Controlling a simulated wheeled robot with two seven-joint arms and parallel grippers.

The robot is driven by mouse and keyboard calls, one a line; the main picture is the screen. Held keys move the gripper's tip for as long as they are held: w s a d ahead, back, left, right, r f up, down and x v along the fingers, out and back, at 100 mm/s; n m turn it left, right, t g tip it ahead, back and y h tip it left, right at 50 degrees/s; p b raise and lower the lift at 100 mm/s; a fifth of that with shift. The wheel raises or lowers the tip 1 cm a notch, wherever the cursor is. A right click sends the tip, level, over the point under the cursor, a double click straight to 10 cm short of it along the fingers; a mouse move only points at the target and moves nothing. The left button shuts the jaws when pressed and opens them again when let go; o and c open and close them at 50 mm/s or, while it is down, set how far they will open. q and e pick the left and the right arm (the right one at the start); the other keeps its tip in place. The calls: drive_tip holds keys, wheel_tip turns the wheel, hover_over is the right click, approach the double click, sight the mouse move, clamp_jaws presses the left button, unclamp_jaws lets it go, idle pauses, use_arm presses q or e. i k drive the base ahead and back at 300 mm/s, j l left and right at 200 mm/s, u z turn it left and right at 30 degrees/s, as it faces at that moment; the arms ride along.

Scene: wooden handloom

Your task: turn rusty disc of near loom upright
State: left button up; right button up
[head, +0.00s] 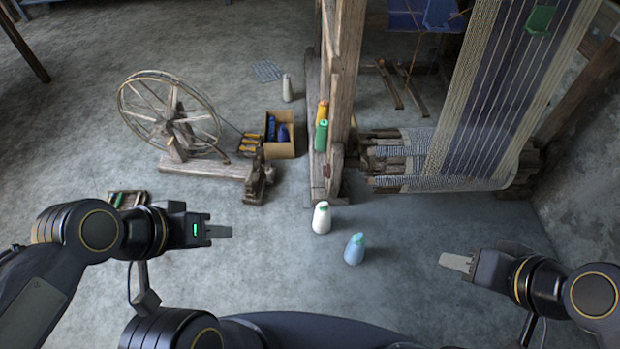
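The near loom (345,90) is a wooden frame with striped blue and cream warp (480,100). Rolled patterned cloth (425,160) lies on its low front beam. My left gripper (220,231) is over the floor at lower left, well apart from the loom. My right gripper (457,262) is over the floor at lower right, in front of and below the cloth beam. Both grippers look empty, and their finger gaps do not show clearly.
A white cone (321,218) and a light blue cone (354,250) stand on the floor between my grippers. A spinning wheel (170,118) and a cardboard box (281,149) of blue spools stand at left. A wall (585,190) bounds the right side.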

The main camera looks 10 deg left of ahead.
sight(326, 171)
drive_tip(key=k+j+z, duration=0.1)
drive_tip(key=j, duration=0.25)
drive_tip(key=k+j, duration=0.2)
drive_tip(key=j, duration=0.15)
drive_tip(key=i+j+z, duration=0.15)
drive_tip(key=i+j, duration=0.3)
drive_tip(key=i+j+z, duration=0.15)
drive_tip(key=i+j, duration=0.35)
drive_tip(key=i+j+z, duration=0.15)
drive_tip(key=i+j, duration=0.35)
drive_tip(key=i+j+z, duration=0.1)
drive_tip(key=i+j, duration=0.35)
drive_tip(key=j, duration=0.25)
